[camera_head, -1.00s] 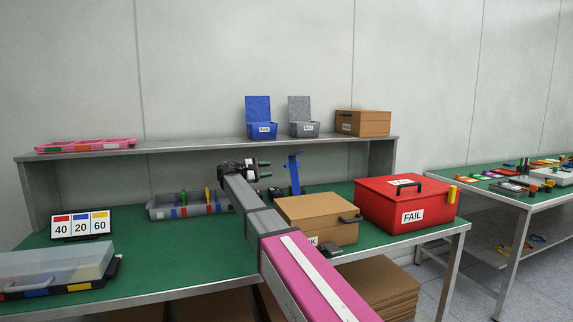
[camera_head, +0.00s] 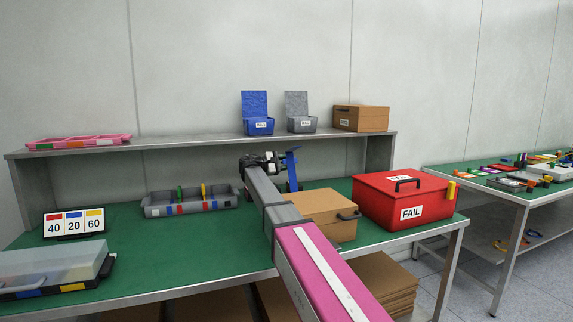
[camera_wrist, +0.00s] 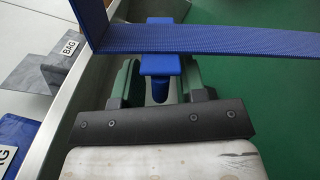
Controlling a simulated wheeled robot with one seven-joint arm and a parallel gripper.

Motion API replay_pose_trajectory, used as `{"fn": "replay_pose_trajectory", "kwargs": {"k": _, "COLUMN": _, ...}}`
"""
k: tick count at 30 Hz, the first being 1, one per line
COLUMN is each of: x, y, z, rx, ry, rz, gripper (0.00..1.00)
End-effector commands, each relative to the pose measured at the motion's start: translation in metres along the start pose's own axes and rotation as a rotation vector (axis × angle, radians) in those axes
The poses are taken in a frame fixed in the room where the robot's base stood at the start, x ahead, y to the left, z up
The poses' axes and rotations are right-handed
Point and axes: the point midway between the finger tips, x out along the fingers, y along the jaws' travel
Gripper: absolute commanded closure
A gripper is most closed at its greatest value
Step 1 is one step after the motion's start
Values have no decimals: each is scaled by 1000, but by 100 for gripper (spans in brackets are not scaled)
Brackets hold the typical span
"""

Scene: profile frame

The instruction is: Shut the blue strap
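The blue strap (camera_head: 292,168) stands upright on the green bench, behind the cardboard box, with a short bent piece at its top. In the wrist view the strap (camera_wrist: 225,41) runs as a flat blue band across the top and bends at the upper left. My gripper (camera_head: 275,163) is right beside the strap in the head view. In the wrist view its green fingers stand apart on either side of a blue T-shaped piece (camera_wrist: 160,64) below the band. Contact between fingers and blue piece is not clear.
A cardboard box (camera_head: 322,209) and a red FAIL box (camera_head: 365,205) stand to the right. A grey divided tray (camera_head: 158,210) sits to the left. A shelf (camera_head: 200,145) above carries open blue and grey boxes.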

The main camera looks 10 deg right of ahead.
Motion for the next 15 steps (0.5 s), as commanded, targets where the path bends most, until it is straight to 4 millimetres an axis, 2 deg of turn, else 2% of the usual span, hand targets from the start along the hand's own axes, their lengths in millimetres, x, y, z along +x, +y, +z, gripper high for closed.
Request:
{"fn": "replay_pose_trajectory", "kwargs": {"k": 10, "x": 4, "y": 0, "z": 0, "rx": 0, "ry": 0, "rz": 0, "gripper": 62}}
{"fn": "replay_pose_trajectory", "kwargs": {"k": 13, "x": 4, "y": 0, "z": 0, "rx": 0, "ry": 0, "rz": 0, "gripper": 95}}
{"fn": "replay_pose_trajectory", "kwargs": {"k": 14, "x": 4, "y": 0, "z": 0, "rx": 0, "ry": 0, "rz": 0, "gripper": 100}}
{"fn": "replay_pose_trajectory", "kwargs": {"k": 15, "x": 4, "y": 0, "z": 0, "rx": 0, "ry": 0, "rz": 0, "gripper": 100}}
